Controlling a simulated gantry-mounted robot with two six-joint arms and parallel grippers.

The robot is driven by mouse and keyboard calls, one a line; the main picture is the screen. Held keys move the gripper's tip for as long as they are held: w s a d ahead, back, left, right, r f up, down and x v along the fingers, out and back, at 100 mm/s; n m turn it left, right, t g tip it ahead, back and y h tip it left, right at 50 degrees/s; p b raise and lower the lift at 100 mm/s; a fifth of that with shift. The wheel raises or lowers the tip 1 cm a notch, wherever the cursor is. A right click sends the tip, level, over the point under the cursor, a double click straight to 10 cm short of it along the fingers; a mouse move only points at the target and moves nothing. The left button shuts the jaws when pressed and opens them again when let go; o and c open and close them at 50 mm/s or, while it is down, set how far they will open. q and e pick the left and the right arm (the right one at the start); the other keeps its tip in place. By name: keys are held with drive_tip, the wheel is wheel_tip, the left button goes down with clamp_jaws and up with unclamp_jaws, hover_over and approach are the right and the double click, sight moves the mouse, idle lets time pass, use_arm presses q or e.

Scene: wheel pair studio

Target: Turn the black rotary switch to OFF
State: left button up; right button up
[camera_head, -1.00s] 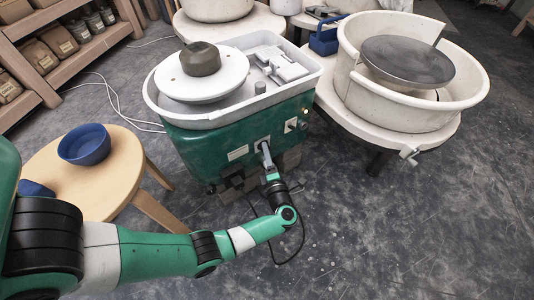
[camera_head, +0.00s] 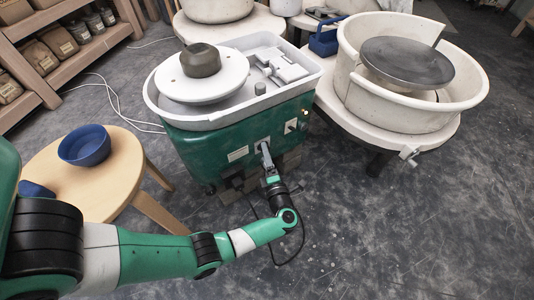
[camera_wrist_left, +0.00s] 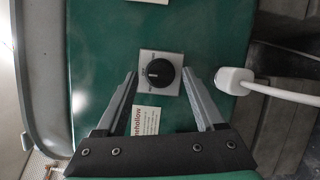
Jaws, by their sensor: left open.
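The black rotary switch (camera_wrist_left: 160,72) sits on a pale square plate on the green side of the wheel's body (camera_head: 205,150). My left gripper (camera_head: 264,148) is at that green side and hides the switch in the head view. In the left wrist view my left gripper (camera_wrist_left: 160,80) is open, with one finger on each side of the knob and a gap between each finger and the knob. My right gripper is not in view.
A white plug with a cable (camera_wrist_left: 235,80) is on the right of the switch in the left wrist view. A wooden stool (camera_head: 125,175) with a blue bowl (camera_head: 85,146) stands left. A second wheel (camera_head: 400,120) stands right. Grey floor is clear in front.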

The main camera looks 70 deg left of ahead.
use_arm(q)
drive_tip(key=s+d+p, duration=0.2)
drive_tip(key=d, duration=0.9)
